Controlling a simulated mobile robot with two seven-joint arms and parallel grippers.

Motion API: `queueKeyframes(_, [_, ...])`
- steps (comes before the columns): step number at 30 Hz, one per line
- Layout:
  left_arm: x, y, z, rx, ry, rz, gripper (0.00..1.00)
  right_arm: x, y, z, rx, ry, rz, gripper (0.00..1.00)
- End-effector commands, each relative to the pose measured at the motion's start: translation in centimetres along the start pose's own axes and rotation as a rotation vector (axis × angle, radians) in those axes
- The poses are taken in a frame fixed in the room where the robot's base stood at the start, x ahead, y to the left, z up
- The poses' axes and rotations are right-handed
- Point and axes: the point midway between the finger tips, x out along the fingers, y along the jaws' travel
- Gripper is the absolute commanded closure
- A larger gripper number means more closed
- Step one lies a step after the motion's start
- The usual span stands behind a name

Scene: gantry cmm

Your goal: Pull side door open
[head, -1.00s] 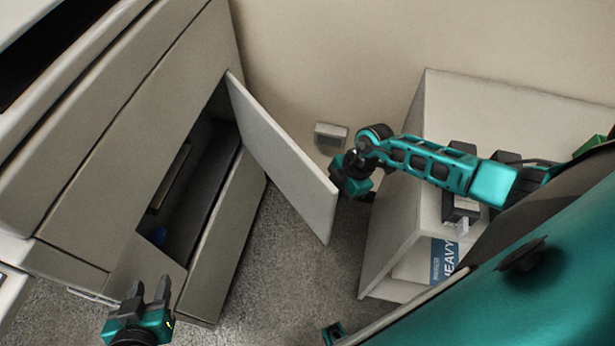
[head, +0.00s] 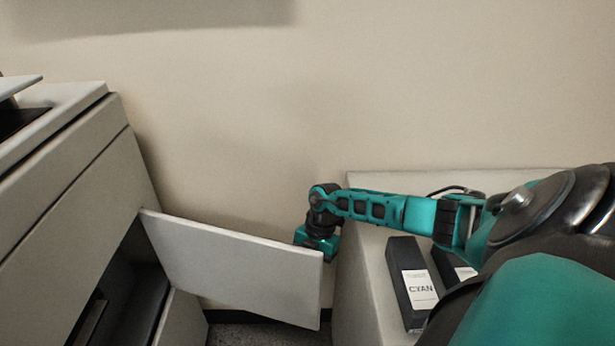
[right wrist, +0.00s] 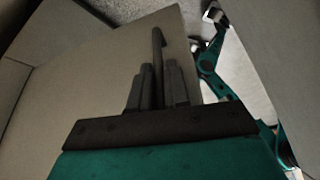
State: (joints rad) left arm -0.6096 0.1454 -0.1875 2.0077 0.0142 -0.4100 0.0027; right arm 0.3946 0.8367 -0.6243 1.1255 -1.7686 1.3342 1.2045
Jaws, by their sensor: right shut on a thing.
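The side door (head: 235,268) is a flat pale grey panel standing swung out from the grey cabinet (head: 75,215), with the dark opening (head: 130,285) showing behind it. My right gripper (head: 318,250) is at the outer face of the door near its free edge. In the right wrist view my right gripper (right wrist: 157,85) is shut on the door's dark bar handle (right wrist: 158,42). My left gripper is out of the head view. A teal arm of mine shows past the door edge in the right wrist view, with its end too small and dark to read.
To the right, close to the door's free edge, stands a pale box-like unit (head: 350,270) with a dark carton labelled CYAN (head: 420,290) and another carton beside it. A beige wall (head: 300,110) is behind. A strip of grey floor (head: 260,335) shows below the door.

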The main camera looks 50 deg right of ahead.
Motion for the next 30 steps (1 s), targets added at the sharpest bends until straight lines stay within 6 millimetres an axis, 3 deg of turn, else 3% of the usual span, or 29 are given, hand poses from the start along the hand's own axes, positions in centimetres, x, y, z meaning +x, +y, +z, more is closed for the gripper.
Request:
queueKeyframes(11, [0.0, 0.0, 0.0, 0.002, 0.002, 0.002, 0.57, 0.1, -0.1, 0.0, -0.001, 0.005, -0.004, 1.0])
queueKeyframes(12, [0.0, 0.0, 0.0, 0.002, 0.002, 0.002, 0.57, 0.1, -0.1, 0.0, -0.001, 0.005, -0.004, 0.8])
queueKeyframes(18, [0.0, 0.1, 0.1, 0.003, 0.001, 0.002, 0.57, 0.0, 0.0, 0.0, -0.001, 0.003, -0.003, 0.63])
queueKeyframes(26, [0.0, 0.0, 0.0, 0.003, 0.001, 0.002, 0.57, -0.3, 0.0, -0.1, -0.001, 0.002, -0.001, 0.63])
queueKeyframes(30, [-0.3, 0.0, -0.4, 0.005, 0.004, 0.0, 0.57, -1.9, 0.0, -0.6, -0.003, 0.0, 0.0, 0.63])
